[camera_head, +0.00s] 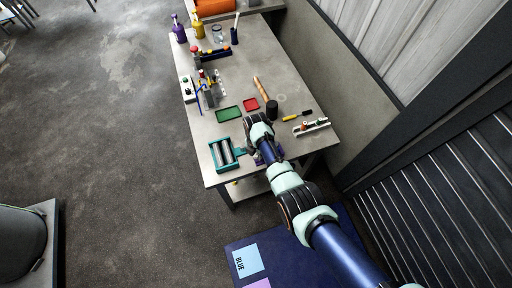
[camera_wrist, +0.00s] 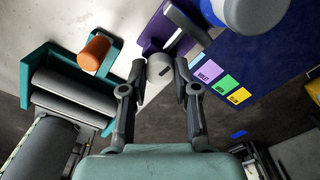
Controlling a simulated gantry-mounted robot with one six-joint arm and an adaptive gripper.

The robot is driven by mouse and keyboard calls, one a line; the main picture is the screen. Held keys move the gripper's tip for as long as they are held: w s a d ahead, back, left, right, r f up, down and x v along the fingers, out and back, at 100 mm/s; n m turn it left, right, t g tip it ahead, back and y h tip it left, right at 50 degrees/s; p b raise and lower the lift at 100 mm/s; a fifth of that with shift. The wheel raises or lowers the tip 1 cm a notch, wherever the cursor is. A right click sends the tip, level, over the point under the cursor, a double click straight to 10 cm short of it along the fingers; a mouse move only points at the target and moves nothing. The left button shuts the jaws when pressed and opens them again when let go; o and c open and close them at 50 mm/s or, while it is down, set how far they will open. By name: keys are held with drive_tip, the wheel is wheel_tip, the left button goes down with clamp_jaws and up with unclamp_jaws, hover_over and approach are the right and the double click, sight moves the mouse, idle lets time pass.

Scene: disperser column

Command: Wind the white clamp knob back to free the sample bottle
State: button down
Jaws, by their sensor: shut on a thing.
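In the wrist view my gripper (camera_wrist: 159,76) has its two fingers shut on the pale clamp knob (camera_wrist: 160,66), one finger on each side. The knob has a small dark mark on its face. It sits at a purple bracket (camera_wrist: 155,33) of the disperser stand. A grey bar crosses just above it. A blue-and-white cylinder (camera_wrist: 250,12) is at the upper right; I cannot tell whether it is the sample bottle. In the head view my wrist hides the fingers and the knob, and only a bit of the purple stand shows beside my arm.
A teal roller frame (camera_head: 225,153) stands left of my wrist; its orange knob (camera_wrist: 95,52) is close to my left finger. A black cylinder (camera_head: 272,107), a green tray (camera_head: 229,114) and a red tray (camera_head: 250,104) lie farther back. A blue surface with coloured labels is below the table's front.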

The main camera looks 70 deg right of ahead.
sight(256, 155)
drive_tip(key=shift+r+n, duration=0.1)
drive_tip(key=shift+n, duration=0.6)
drive_tip(key=c, duration=0.9)
unclamp_jaws()
drive_tip(key=shift+o, duration=0.2)
wheel_tip(256, 155, up, 12)
